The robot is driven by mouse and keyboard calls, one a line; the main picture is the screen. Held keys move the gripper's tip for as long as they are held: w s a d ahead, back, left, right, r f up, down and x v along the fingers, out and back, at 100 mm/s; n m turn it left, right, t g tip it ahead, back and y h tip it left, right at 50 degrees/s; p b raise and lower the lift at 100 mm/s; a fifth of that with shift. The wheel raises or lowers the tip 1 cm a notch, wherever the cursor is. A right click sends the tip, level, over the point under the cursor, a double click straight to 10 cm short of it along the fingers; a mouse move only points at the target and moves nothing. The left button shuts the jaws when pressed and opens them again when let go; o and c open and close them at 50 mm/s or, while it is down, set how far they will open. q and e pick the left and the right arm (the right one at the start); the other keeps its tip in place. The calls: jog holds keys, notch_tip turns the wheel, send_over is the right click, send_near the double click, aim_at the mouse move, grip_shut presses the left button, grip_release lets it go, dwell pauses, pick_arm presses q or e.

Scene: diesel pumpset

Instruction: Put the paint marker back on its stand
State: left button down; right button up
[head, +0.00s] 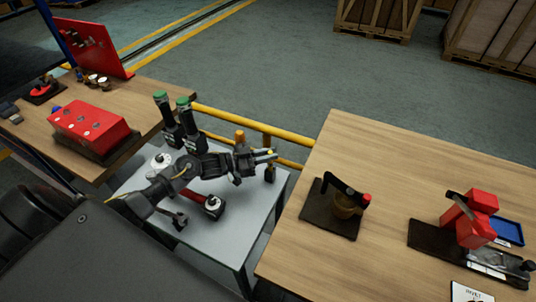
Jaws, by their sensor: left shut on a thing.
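My left gripper (266,156) reaches in from the left over the small light-grey table (232,228), with its fingers pointing right. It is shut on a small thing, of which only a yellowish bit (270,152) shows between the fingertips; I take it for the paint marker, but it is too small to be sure. A brown upright piece (269,173) stands just below the fingertips. An orange-brown cylinder top (240,136) shows just behind the gripper. I cannot tell which thing is the marker's stand. My right gripper is not in view.
Two dark green-topped cylinders (187,121) stand behind my arm. A red block with holes (94,129) sits on the left wooden table. The right wooden table (400,180) holds a dark holder (343,203) and a red device (470,220). A yellow rail (225,118) runs behind.

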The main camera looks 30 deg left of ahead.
pick_arm(q)
jog(key=shift+f, duration=0.2)
jog(key=c, duration=1.3)
grip_release()
jog(key=b+v, duration=0.3)
jog(key=v, duration=0.7)
jog(key=shift+s+a, duration=0.25)
jog(key=shift+a, duration=0.05)
jog(key=shift+r, duration=0.2)
